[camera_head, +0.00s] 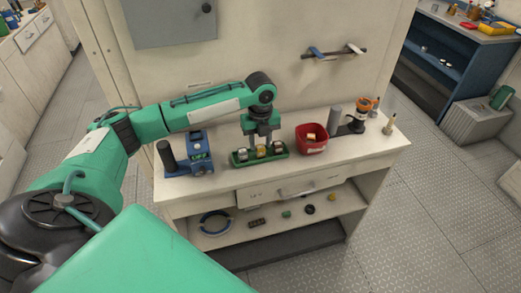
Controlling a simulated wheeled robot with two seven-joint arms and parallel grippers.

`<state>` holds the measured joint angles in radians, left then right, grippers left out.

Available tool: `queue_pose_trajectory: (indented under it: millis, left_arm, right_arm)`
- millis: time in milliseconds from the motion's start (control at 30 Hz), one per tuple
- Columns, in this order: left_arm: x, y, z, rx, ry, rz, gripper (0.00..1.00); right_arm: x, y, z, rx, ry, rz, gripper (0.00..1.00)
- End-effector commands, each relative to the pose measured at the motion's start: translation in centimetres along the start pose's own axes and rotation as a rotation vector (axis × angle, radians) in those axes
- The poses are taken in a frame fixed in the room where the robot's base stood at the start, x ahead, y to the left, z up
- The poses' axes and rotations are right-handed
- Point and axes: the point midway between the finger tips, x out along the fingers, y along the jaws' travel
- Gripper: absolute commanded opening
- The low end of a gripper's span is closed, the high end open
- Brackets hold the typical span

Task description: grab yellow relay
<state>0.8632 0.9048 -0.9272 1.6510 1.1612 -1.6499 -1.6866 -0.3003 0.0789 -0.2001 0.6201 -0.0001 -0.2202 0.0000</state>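The yellow relay (261,151) sits in the middle of a small green tray (262,160) on the white workbench, with a pale relay (242,154) to its left and another (278,148) to its right. My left gripper (262,142) points down right above the yellow relay. Its two fingers look apart, with a gap between them. At this size I cannot tell whether the fingertips touch the relay. My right gripper is not in view.
A blue device (199,152) stands left of the tray. The lower shelf (270,230) holds small parts. The bench's front strip is clear.

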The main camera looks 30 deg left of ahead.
Motion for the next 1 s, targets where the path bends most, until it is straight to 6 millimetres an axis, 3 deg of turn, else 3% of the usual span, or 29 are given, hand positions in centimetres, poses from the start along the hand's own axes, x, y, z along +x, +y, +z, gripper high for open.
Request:
queue_pose_trajectory:
  millis: [233,500,667,1000]
  left_arm:
    - [3.2,0.0,-0.1,0.000,0.001,0.002,0.36]
    - [3.6,0.0,-0.1,0.000,0.000,0.000,0.36]
    - [3.6,0.0,-0.1,0.000,0.000,0.000,0.05]
    - [3.3,0.0,-0.1,0.000,-0.001,0.000,0.03]
  right_arm:
    - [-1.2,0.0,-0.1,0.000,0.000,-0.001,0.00]
    - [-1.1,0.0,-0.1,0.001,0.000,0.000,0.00]
    - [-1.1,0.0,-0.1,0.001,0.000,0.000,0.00]
    - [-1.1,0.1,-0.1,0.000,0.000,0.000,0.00]
